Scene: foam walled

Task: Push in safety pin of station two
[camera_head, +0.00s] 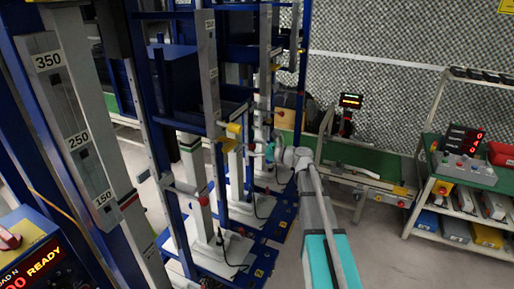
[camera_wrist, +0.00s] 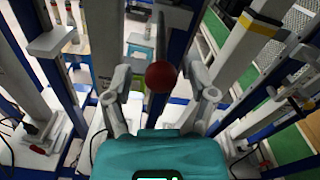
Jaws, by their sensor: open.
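A round red knob (camera_wrist: 161,77), which looks like a safety pin's head, sits between the fingers of my gripper (camera_wrist: 160,88) in the wrist view. The fingers are spread, with a gap on each side of the knob. Behind the knob a grey bar runs upward in the picture; the pin's shaft is hidden. In the head view my gripper (camera_head: 266,153) is small, beside the farther blue-framed stations. A red knob (camera_head: 203,196) shows low on the middle station. I cannot tell which station the knob between my fingers belongs to.
Blue frames and grey posts stand close around my gripper. A nearer post with a scale (camera_head: 75,130) stands at left. A green conveyor (camera_head: 355,155) runs behind. A shelf cart (camera_head: 465,185) stands at right, with open floor before it.

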